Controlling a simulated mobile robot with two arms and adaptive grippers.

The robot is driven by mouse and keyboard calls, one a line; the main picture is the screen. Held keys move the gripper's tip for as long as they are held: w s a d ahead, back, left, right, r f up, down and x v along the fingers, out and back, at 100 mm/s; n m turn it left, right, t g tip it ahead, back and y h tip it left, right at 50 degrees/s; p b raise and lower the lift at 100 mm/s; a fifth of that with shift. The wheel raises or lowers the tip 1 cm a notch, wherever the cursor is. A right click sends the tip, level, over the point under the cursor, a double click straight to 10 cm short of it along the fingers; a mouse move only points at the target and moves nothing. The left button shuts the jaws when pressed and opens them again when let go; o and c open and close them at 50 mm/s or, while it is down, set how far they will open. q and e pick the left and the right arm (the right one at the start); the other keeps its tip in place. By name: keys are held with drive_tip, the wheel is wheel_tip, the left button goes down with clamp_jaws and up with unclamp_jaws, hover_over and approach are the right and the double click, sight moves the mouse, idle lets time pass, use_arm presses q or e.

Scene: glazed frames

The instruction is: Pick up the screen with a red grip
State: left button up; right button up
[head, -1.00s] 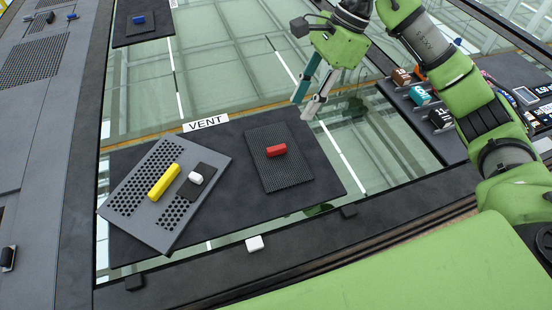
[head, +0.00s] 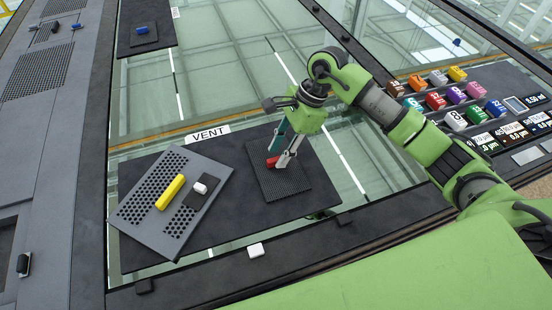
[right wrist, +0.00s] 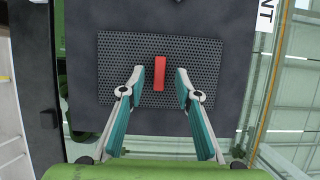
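The screen with the red grip is a dark perforated rectangle (head: 290,184) lying flat on the black panel by the VENT label. Its red grip (right wrist: 159,72) stands up from the middle of the screen in the right wrist view. My right gripper (head: 279,159) is over the screen, and its fingers reach down to the red grip. In the right wrist view my right gripper (right wrist: 160,82) is open, with one finger on each side of the red grip and a gap at both sides. My left gripper is not in view.
A grey perforated plate with a yellow grip (head: 170,193) and a small dark plate with a white grip (head: 201,188) lie left of the screen. A white block (head: 256,250) is on the front frame edge. Several coloured blocks (head: 455,95) stand at the right.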

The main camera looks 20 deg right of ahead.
drive_tip(key=shift+x, duration=0.8)
clamp_jaws()
drive_tip(key=shift+r, duration=0.1)
